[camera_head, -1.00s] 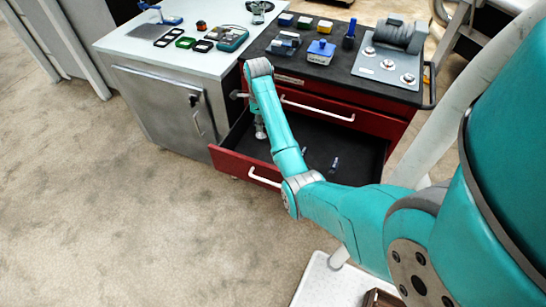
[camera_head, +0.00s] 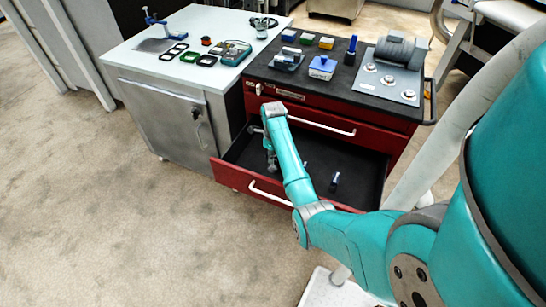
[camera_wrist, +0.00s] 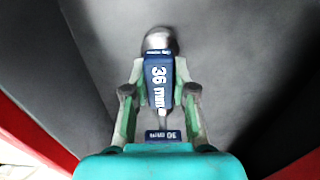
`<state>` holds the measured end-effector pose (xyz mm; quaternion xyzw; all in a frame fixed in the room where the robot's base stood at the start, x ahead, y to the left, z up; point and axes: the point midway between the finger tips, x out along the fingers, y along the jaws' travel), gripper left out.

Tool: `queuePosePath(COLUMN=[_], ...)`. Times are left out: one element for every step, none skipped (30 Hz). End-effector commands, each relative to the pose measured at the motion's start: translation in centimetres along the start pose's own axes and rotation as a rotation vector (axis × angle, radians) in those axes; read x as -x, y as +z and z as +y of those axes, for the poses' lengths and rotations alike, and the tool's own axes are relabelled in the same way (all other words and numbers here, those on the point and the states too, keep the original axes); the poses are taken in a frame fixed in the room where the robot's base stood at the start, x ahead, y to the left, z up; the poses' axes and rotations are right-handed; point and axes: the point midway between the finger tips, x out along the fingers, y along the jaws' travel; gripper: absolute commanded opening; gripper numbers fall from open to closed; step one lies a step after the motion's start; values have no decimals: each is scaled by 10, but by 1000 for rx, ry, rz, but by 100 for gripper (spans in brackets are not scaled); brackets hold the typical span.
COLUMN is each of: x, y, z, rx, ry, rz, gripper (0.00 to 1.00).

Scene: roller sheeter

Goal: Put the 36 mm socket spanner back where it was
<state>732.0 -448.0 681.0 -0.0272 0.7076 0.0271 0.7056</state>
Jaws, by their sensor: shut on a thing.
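The 36 mm socket spanner (camera_wrist: 158,72) has a blue handle with its white label facing the wrist camera and a rounded metal end (camera_wrist: 158,39) beyond. My gripper (camera_wrist: 160,95) is shut on its handle, one finger on each side. In the head view my gripper (camera_head: 271,160) is low inside the open drawer (camera_head: 225,176) of the red cabinet, near its left side. I cannot tell whether the spanner touches the drawer floor. A second blue-labelled spanner (camera_wrist: 163,136) shows close below the held one, partly hidden by my gripper.
The drawer's red front with a white handle (camera_head: 268,193) stands close before my arm. The cabinet top (camera_head: 345,88) holds several small items and a grey machine. A grey workbench (camera_head: 150,65) adjoins on the left.

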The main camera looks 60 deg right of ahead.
Motion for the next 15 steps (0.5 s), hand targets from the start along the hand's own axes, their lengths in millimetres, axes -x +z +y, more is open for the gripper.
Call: queuePosePath(x=[-3, -4, -5, -4, -4, -4, -4, -4, -5, -5, -6, -6, -6, -6, -6], y=[0, 0, 0, 0, 0, 0, 0, 0, 0, 0, 0, 0, 0, 0, 0], z=[0, 0, 0, 0, 0, 0, 0, 0, 0, 0, 0, 0, 0, 0, 0], rx=[0, 0, 0, 0, 0, 0, 0, 0, 0, 0, 0, 0, 0, 0, 0], ry=[0, 0, -1, -1, -1, -1, -1, -1, -1, 0, 0, 0, 0, 0, 0], rz=[0, 0, 0, -1, -1, -1, -1, -1, 0, 0, 0, 0, 0, 0, 0], gripper=[0, 0, 0, 0, 0, 0, 0, 0, 0, 0, 0, 33, 41, 48, 51])
